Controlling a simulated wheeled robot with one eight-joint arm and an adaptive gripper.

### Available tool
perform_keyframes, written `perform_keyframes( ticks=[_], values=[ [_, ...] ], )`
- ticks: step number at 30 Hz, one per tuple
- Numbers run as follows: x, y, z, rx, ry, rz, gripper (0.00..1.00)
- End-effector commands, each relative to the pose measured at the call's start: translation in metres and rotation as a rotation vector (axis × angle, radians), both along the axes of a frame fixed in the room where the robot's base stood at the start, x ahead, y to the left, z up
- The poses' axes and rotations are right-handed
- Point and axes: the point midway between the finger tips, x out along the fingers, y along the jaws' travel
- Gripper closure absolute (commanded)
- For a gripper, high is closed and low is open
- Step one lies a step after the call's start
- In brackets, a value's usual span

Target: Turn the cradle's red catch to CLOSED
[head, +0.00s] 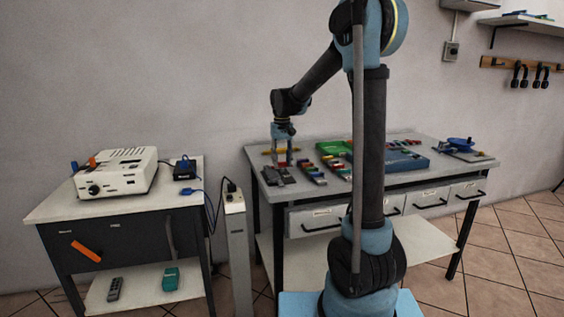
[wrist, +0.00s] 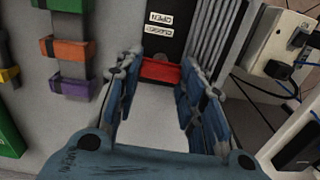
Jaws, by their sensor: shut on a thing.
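The cradle (wrist: 166,45) is a dark block with two pale labels, seen upside down in the wrist view. One label reads OPEN (wrist: 160,17), and the other, closer to the catch, appears to read CLOSED (wrist: 159,30). The red catch (wrist: 161,71) is a bar across the cradle's near end. My gripper (wrist: 160,78) has its blue fingers on either side of the catch and is shut on it. In the head view my gripper (head: 282,164) points down at the cradle (head: 277,177), at the table's left end. The catch's exact setting is unclear.
Coloured blocks (wrist: 75,50) and a green item (wrist: 8,140) lie left of the cradle in the wrist view. A grey ribbed strip (wrist: 214,35) runs along its right. In the head view, a side table (head: 45,208) with a white machine (head: 118,172) stands left.

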Motion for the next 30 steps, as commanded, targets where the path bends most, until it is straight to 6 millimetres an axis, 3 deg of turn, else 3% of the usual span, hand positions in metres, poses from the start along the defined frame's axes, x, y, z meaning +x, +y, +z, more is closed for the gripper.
perform_keyframes(
  ticks=[20,21,23,30],
  values=[
    [0.0011,-0.0004,0.0004,0.0,-0.002,0.059,0.87],
    [0.0011,-0.0004,0.0004,0.0,-0.002,0.059,0.57],
    [0.001,-0.0005,0.0003,0.0,-0.002,0.059,0.43],
    [0.0005,-0.0003,0.0002,-0.001,-0.001,0.059,0.43]
  ],
)
